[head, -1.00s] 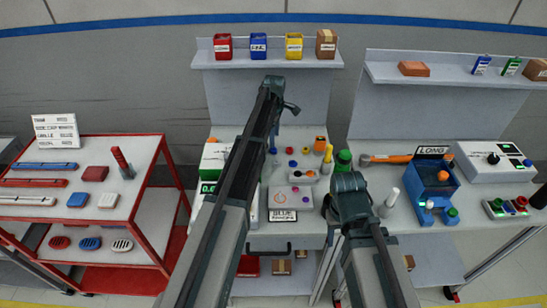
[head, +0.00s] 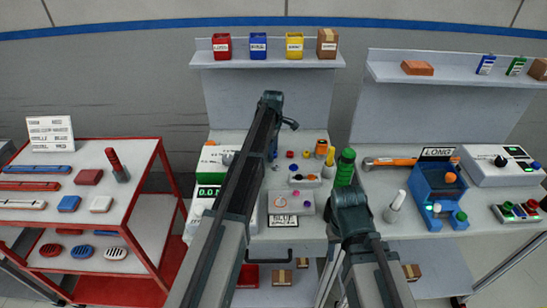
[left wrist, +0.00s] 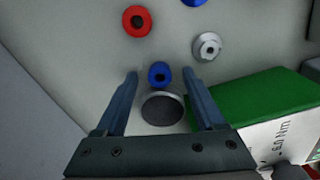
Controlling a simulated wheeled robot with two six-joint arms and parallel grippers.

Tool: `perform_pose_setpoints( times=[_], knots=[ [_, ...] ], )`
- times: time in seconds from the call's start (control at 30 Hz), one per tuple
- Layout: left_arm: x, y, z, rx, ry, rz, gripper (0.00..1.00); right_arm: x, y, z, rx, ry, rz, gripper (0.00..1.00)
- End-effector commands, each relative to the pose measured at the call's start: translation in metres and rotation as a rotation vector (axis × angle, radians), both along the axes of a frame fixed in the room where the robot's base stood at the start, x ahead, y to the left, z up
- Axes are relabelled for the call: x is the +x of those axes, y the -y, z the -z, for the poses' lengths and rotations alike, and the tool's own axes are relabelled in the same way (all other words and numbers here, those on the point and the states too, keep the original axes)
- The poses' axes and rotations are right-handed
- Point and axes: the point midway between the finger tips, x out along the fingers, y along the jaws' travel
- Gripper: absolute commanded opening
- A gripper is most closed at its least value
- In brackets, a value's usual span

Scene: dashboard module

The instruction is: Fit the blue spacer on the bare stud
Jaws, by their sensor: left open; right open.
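In the left wrist view a small blue spacer (left wrist: 159,74), a ring with a dark hole, sits between the two fingers of my left gripper (left wrist: 160,78). The fingers are open, with a gap on each side of it. A round dark disc with a pale rim (left wrist: 162,109) lies just below it in the picture. In the head view my left arm hides its own gripper and this spot of the bench. My right gripper is hidden behind its arm. I cannot make out the bare stud for sure.
In the left wrist view a red ring (left wrist: 137,20) and a silver ring (left wrist: 207,46) lie near the fingers, and a green-topped box (left wrist: 262,106) stands close on the right. In the head view a grey panel (head: 291,203) and a green bottle (head: 345,167) stand between my arms.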

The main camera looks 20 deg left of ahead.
Motion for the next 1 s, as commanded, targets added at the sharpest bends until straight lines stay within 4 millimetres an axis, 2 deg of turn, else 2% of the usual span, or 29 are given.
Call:
perform_pose_setpoints(
  times=[0.03,0.07,0.4,1.0],
  knots=[
    [0.0000,0.0001,-0.0003,0.000,0.000,0.000,0.66,0.0000,0.0000,-0.0003,0.000,0.000,0.000,0.50],
    [0.0000,0.0001,-0.0003,0.000,0.000,0.000,0.60,0.0000,0.0000,-0.0003,0.000,0.000,0.000,0.50],
    [0.0001,0.0000,-0.0003,0.000,0.000,0.000,0.00,0.0000,0.0000,-0.0003,0.000,0.000,0.000,0.50],
    [0.0000,0.0000,-0.0074,0.000,0.000,0.000,0.00,0.0000,0.0000,-0.0073,0.000,0.000,0.000,0.50]
  ],
)
